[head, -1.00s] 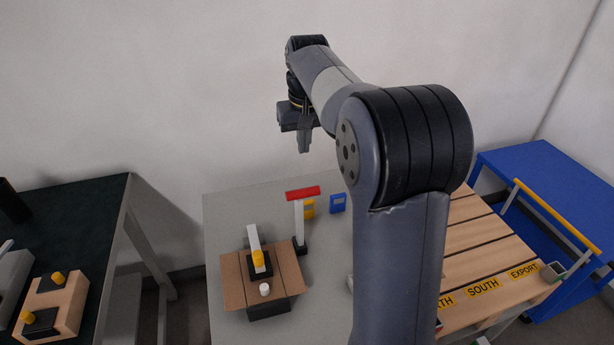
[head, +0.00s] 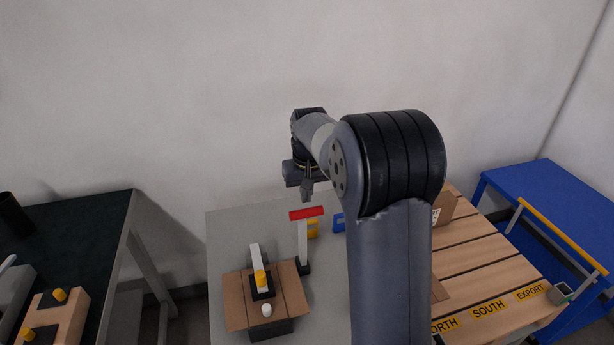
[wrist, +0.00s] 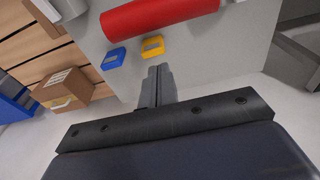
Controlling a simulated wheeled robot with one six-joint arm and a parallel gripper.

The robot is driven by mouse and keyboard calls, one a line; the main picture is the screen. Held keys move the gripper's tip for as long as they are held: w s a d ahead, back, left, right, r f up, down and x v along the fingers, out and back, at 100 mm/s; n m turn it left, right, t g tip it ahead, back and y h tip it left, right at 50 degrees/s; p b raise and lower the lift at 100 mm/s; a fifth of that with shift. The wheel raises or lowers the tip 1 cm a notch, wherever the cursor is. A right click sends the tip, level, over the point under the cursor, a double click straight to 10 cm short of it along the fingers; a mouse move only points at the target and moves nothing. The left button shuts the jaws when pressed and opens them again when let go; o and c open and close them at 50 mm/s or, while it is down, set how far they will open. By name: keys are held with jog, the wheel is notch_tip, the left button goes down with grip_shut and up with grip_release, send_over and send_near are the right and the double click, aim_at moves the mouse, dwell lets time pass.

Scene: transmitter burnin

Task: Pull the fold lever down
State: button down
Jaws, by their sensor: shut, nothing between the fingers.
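The fold lever is a pale upright post with a red crossbar handle (head: 306,213) on a dark base, standing on the grey table (head: 232,228). The red handle (wrist: 160,15) also shows large at the top of the wrist view. My gripper (head: 307,197) is just above the handle in the head view, pointing down. In the wrist view its fingers (wrist: 158,72) are shut and empty, apart from the handle by a visible gap.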

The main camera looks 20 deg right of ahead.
jog(key=shift+s+r, duration=0.3)
jog(key=shift+s, duration=0.7)
jog(key=shift+s+r, duration=0.3)
jog(key=shift+s, duration=0.65)
